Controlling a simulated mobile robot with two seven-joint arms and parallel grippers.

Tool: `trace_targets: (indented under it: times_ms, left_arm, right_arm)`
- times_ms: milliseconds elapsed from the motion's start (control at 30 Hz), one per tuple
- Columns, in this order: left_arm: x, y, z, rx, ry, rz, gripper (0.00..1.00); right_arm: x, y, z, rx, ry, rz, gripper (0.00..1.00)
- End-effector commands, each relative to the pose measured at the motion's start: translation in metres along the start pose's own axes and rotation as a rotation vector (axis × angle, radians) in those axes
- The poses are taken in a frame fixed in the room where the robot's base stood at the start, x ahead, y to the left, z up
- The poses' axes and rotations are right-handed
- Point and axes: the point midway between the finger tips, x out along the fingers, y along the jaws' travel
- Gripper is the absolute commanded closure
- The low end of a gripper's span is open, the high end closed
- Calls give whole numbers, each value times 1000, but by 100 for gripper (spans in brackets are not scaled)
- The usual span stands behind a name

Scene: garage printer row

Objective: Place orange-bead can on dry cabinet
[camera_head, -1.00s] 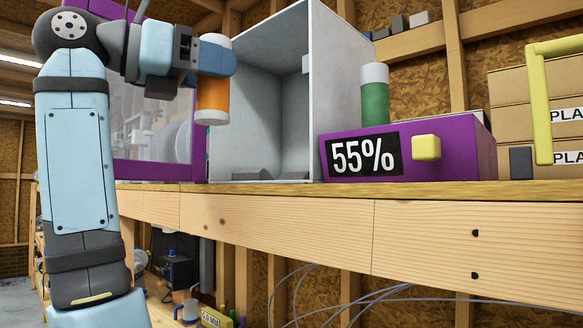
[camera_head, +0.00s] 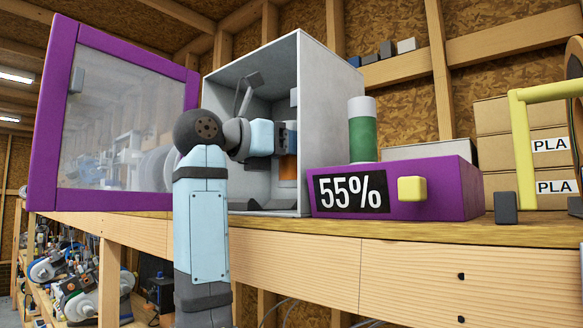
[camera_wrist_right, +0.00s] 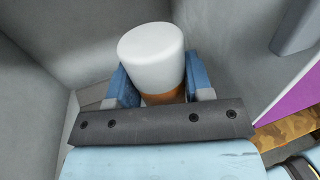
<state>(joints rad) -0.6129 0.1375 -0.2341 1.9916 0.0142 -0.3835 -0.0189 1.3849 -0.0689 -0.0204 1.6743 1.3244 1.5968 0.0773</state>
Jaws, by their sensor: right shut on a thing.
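The orange-bead can (camera_head: 288,168) has a white lid, which shows in the right wrist view (camera_wrist_right: 151,52). My right gripper (camera_head: 286,140) is shut on the can, with its fingers on both sides below the lid. The can is upright or nearly so, inside the opening of a grey, open-fronted cabinet (camera_head: 328,110). Whether its base touches the cabinet floor is hidden. A purple-framed clear door (camera_head: 52,130) stands open at the left. A purple unit (camera_head: 450,190) reading 55% sits right of the cabinet. My left gripper is not in view.
A green can with a white lid (camera_head: 362,138) stands at the purple unit, seemingly on its top. A yellow frame (camera_head: 523,150) and a small dark block (camera_head: 506,208) are at the right. Boxes marked PLA (camera_head: 505,115) stand behind. The wooden bench edge (camera_head: 440,265) runs below.

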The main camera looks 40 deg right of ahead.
Motion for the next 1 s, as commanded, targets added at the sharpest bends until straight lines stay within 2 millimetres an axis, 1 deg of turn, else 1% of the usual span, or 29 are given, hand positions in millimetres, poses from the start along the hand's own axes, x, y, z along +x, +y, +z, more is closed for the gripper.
trace_targets:
  times_ms: [233, 367, 500, 733, 767, 800, 833, 867, 1000]
  left_arm:
    - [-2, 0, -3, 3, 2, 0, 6]
    - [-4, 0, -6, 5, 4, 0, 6]
    - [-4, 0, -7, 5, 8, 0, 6]
    - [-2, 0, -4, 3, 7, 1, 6]
    - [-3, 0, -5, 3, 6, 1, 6]
    - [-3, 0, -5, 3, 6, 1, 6]
    - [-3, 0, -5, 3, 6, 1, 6]
    - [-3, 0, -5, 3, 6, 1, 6]
    - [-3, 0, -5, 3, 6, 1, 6]
  right_arm:
    - [0, 0, -33, -2, -2, -1, 86]
    - [4, 1, -39, 0, 0, -1, 86]
    - [4, 1, -40, 0, 1, 1, 86]
    - [3, 1, -45, 0, 2, 1, 86]
    - [4, 1, -44, 1, 2, 1, 46]
    - [4, 1, -44, 1, 1, 0, 37]
    - [4, 1, -43, 0, 1, 0, 30]
    - [4, 1, -44, 0, 1, 0, 28]
    - [4, 1, -43, 0, 1, 0, 28]
